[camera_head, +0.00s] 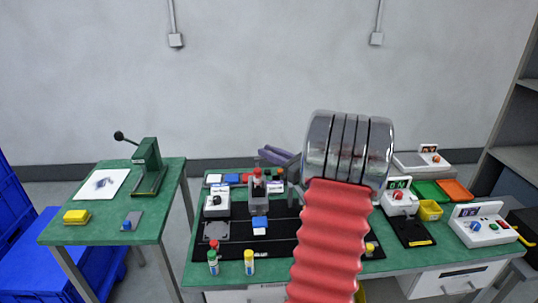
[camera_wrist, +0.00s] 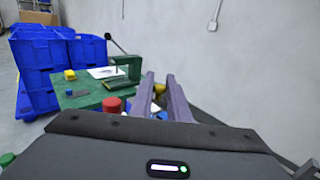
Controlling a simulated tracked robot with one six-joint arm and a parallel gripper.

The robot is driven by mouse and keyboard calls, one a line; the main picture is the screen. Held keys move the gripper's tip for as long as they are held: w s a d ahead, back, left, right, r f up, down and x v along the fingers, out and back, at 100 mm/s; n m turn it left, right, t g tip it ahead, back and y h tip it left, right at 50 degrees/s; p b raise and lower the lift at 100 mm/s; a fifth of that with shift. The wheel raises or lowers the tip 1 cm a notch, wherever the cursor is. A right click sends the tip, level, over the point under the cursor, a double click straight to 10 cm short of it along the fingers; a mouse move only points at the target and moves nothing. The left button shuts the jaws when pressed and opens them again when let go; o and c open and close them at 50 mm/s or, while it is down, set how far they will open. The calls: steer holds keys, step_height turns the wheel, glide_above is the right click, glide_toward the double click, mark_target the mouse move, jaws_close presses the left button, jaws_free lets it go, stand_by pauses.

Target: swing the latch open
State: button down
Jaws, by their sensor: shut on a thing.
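My gripper (camera_head: 263,153) shows its purple fingers at the middle of the head view, pointing left above a grey fixture (camera_head: 258,208) with a dark upper part and red-topped pieces. A red round knob (camera_wrist: 112,105) is just left of the fingers in the wrist view. My red arm sleeve and shiny wrist hide the bench right of the fixture.
The green bench (camera_head: 200,270) carries a black mat, small bottles (camera_head: 249,262) and white units with displays (camera_head: 485,230). A second green table (camera_head: 100,232) at left holds a lever press (camera_head: 148,168) and a yellow box (camera_head: 76,216).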

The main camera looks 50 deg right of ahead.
steer(key=shift+r, duration=0.1)
steer(key=c, duration=1.8)
jaws_free()
steer(key=shift+o, duration=0.2)
steer(key=shift+s, duration=0.15)
steer(key=s, duration=1.3)
steer(key=shift+s+a, duration=0.3)
